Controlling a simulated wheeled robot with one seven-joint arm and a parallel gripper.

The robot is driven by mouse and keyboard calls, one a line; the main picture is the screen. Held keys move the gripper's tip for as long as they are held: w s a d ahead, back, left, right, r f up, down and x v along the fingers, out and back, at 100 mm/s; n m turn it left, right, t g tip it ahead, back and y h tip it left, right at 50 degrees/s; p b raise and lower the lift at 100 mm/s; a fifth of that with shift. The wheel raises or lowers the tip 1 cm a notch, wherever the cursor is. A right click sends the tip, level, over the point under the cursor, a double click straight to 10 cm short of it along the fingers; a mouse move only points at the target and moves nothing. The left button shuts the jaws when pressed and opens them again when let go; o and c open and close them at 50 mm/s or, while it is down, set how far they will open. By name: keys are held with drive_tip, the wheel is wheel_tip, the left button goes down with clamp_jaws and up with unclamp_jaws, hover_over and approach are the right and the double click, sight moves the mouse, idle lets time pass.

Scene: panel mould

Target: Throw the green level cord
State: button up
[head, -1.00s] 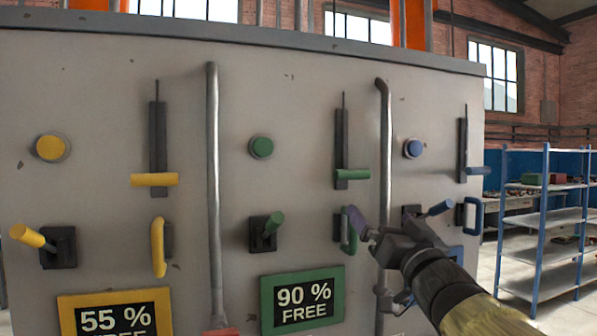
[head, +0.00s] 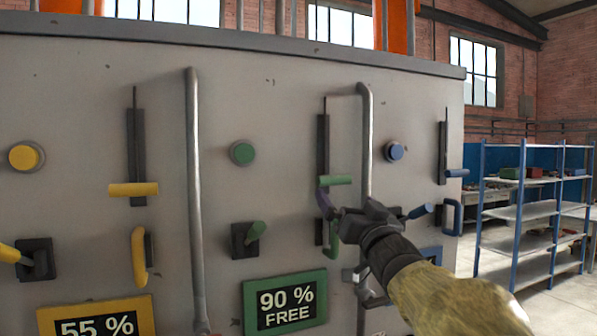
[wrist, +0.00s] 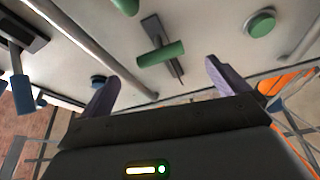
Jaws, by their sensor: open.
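The green T-shaped handle (head: 335,181) sits on a dark vertical slotted track with a thin rod above it, low on the grey panel's track. It also shows in the wrist view (wrist: 160,54), ahead of and between my fingers. My gripper (head: 330,204) is open with purple fingers, just below and in front of this handle; the wrist view shows its fingers apart and empty (wrist: 162,86). A green tilted lever (head: 255,231), a green round button (head: 242,152) and a green loop handle (head: 333,240), partly hidden by my gripper, are nearby. I cannot tell which is named the cord.
A grey vertical pipe (head: 366,130) stands out from the panel just right of the track; another (head: 195,200) stands left. Matching yellow (head: 133,190) and blue (head: 457,173) handles flank the green one. A green-framed display (head: 285,304) reads 90 % FREE. Shelves (head: 525,210) stand at right.

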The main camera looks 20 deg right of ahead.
sight(335, 184)
drive_tip(key=p+x, duration=0.4)
drive_tip(key=x, duration=0.6)
drive_tip(key=shift+p, duration=0.35)
drive_tip(key=shift+w, duration=0.2)
